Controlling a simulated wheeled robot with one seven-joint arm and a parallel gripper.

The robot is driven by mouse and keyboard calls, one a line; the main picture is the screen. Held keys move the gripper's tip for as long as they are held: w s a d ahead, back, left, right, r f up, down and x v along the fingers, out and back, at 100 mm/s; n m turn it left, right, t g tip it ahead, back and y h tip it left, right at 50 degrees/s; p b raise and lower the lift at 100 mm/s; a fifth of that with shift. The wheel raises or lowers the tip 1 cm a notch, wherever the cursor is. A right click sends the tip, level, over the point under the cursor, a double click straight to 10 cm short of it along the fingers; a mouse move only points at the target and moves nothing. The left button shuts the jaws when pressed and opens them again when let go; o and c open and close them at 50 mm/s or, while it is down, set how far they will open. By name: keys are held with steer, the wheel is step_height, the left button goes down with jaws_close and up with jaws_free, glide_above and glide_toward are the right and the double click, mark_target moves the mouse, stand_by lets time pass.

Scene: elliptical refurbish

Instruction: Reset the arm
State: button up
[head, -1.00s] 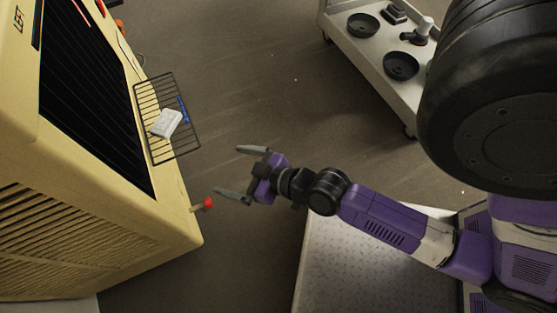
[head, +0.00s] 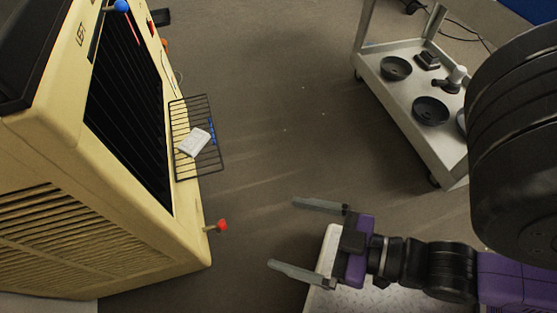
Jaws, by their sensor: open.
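My gripper (head: 307,237) is in the lower middle of the head view. Its two grey fingers are spread wide and point left, with nothing between them. My purple and black arm stretches in from the right edge. The gripper is above the floor and the corner of a pale metal plate, apart from everything else.
A cream machine (head: 165,235) with a dark slatted panel fills the left. A wire rack (head: 214,168) sticks out from it and bears a white block (head: 194,142). A red knob (head: 222,226) juts out below. A grey cart (head: 400,91) with black dishes stands upper right. Open floor lies between.

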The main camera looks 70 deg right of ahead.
step_height(320, 180, up, 17)
steer(key=p, duration=1.6)
steer(key=shift+p, duration=0.35)
